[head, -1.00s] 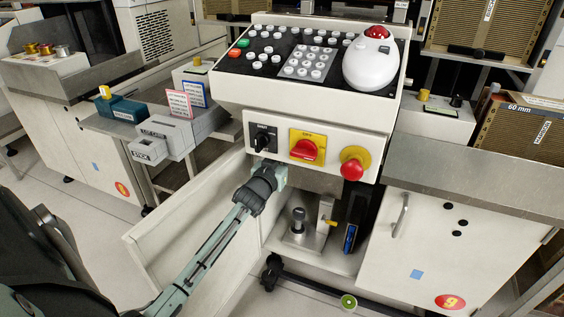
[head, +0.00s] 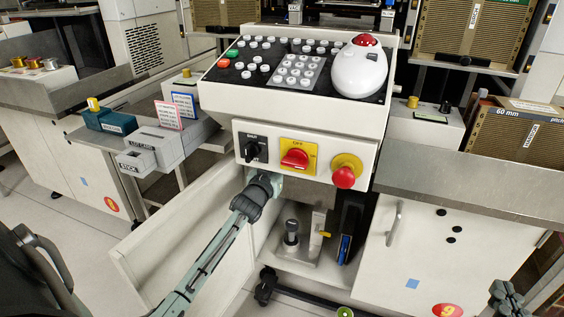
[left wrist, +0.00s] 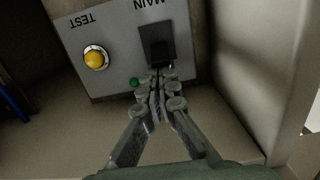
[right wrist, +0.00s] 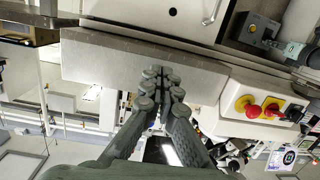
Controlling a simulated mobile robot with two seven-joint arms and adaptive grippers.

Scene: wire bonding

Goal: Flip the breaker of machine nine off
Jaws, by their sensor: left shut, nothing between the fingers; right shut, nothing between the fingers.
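The breaker (left wrist: 157,43), a black switch in a dark frame under the upside-down label MAIN, shows in the left wrist view on a grey plate. My left gripper (left wrist: 160,76) is shut, its fingertips at the breaker's lower edge in the picture; I cannot tell if they touch. In the head view my left arm reaches under the control panel (head: 240,135), which hides the fingers and breaker. A red 9 badge (head: 447,310) marks the cabinet at right. My right gripper (head: 508,297) is shut and empty at the lower right; it shows also in the right wrist view (right wrist: 162,75).
Beside the breaker are a yellow TEST button (left wrist: 95,58) and a green lamp (left wrist: 134,82). The panel carries a black selector (head: 255,149), a red rotary switch (head: 295,159) and a red push button (head: 344,177). An open white door (head: 165,235) stands at left.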

